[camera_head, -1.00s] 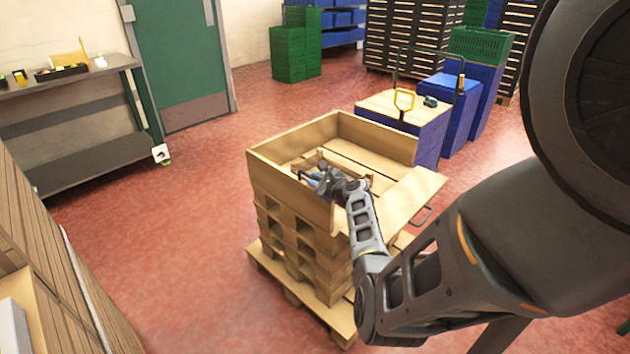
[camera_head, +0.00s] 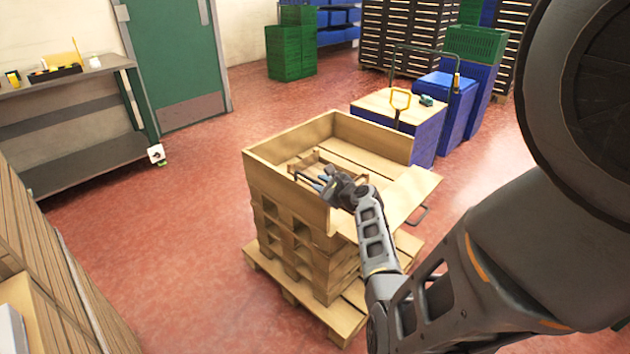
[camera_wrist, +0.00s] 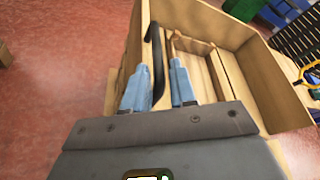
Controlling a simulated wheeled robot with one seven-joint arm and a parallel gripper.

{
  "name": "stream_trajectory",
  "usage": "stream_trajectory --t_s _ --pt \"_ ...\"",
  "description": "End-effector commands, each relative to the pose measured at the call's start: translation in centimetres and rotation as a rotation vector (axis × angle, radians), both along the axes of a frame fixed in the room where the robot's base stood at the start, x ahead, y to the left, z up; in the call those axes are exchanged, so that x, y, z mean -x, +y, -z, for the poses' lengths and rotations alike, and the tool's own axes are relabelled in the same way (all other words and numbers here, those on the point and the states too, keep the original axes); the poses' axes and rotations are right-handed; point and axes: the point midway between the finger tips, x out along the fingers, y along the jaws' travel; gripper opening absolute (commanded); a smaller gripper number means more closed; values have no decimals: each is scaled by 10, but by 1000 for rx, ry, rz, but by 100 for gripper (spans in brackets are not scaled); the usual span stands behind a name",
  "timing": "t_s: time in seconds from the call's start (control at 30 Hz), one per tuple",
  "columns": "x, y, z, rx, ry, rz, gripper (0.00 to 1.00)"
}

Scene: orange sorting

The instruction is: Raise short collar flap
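The wooden collar (camera_head: 287,188) sits on a stack of pallets. My gripper (camera_head: 323,183) is over the inside of the left wall. In the wrist view its two blue fingertips (camera_wrist: 155,84) are apart, on either side of a black curved handle (camera_wrist: 157,45). I cannot tell whether they touch it. A brown frame-like handle (camera_wrist: 190,45) lies beyond, inside the collar. My wrist hides the near inside of the collar.
A blue crate stack with a wooden top (camera_head: 400,112) stands close behind the collar, with a yellow handle (camera_head: 400,100) on it. Blue and green crates stand further back. A grey workbench (camera_head: 85,130) is at the left. Red floor (camera_head: 190,230) is free left of the pallets.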

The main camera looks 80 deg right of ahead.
Motion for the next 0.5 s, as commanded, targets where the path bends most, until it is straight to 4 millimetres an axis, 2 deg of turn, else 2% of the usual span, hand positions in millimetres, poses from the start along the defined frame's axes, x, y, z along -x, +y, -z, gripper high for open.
stream_trajectory --t_s 0.2,0.5 --pt "19 17 -8 0 1 3 25" --pt "21 20 -9 -2 -1 1 25"
